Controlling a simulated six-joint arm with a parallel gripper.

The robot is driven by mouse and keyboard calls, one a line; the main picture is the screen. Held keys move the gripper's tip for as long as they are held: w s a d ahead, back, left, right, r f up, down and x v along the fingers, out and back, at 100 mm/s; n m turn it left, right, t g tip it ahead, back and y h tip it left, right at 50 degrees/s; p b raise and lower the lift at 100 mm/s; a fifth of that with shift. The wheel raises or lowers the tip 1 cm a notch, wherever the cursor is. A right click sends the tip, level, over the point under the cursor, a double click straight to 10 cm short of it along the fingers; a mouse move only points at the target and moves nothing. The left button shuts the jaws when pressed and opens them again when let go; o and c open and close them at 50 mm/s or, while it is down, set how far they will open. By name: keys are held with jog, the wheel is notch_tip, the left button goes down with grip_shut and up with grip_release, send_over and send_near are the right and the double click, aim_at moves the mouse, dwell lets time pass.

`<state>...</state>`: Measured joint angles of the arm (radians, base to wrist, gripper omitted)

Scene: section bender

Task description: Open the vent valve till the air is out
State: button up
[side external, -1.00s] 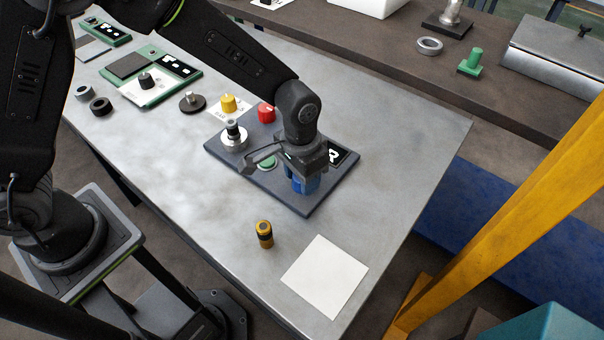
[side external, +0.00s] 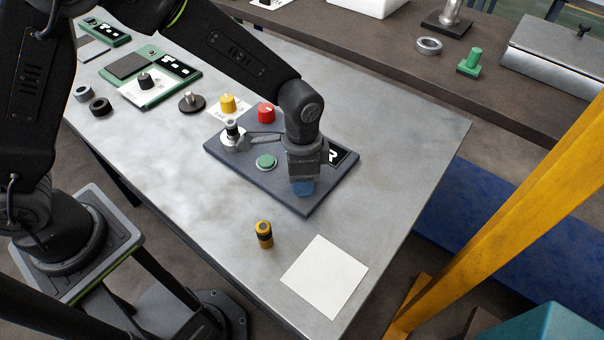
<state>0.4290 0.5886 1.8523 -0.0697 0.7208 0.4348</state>
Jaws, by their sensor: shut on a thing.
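A dark base plate (side external: 315,207) lies on the grey metal table. A blue knob (side external: 303,188) stands near its front right end; I take it for the vent valve, but no label on it can be read. My gripper (side external: 304,178) points down over the blue knob and is shut on it, hiding its top and most of its sides. A green round button (side external: 266,162) sits on the plate to the left of my gripper. A silver fitting with a black top (side external: 233,135) stands at the plate's left end. No air gauge reading can be made out.
A brass-and-black cylinder (side external: 264,234) and a white sheet (side external: 325,276) are in front. A yellow post (side external: 520,200) rises at the right. The table's right side is clear.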

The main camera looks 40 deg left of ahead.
jog(key=shift+r, duration=0.1)
jog(key=o, duration=0.9)
jog(key=shift+o, duration=0.2)
notch_tip(320, 180, up, 14)
jog(key=shift+w+a, duration=0.25)
